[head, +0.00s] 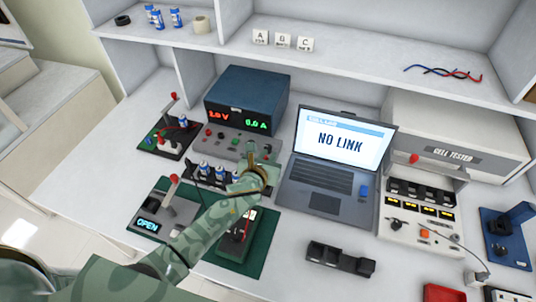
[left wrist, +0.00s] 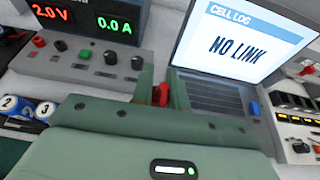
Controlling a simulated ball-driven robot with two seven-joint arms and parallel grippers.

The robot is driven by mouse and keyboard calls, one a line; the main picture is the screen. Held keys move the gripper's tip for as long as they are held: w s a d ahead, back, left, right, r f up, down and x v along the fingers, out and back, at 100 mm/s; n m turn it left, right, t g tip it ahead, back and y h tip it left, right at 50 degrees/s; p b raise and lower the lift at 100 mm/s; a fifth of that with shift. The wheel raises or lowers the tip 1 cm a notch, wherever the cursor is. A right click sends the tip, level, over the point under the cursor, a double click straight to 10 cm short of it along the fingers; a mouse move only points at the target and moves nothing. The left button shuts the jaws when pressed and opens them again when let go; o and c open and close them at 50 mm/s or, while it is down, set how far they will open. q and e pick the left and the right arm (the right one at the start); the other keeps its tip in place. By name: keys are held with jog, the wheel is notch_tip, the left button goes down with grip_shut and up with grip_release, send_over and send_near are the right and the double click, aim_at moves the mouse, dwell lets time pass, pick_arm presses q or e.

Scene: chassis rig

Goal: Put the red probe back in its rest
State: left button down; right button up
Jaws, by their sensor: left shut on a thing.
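My left gripper (head: 258,172) reaches in over the bench, in front of the power supply's control panel and left of the laptop. In the left wrist view its fingers (left wrist: 160,94) are shut on a short red piece, which looks like the red probe (left wrist: 160,95). The fingers hide most of it, so its tip cannot be seen. I cannot pick out the probe's rest for certain. My right gripper is not in view.
The power supply (head: 246,96) stands behind the gripper, and the laptop (head: 335,160) is to its right. Several blue-and-white cells (head: 205,168) stand left of the gripper. A lever switch box (head: 165,213) is at the front left. A black tray (head: 340,259) lies at the front.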

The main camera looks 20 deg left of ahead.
pick_arm(q)
jog(key=shift+f+b, duration=1.35)
jog(key=shift+f, duration=0.7)
jog(key=shift+p, duration=0.5)
jog(key=shift+f+b, duration=2)
jog(key=shift+f, duration=0.35)
jog(key=c, duration=1.3)
grip_release()
jog(key=shift+r, duration=0.1)
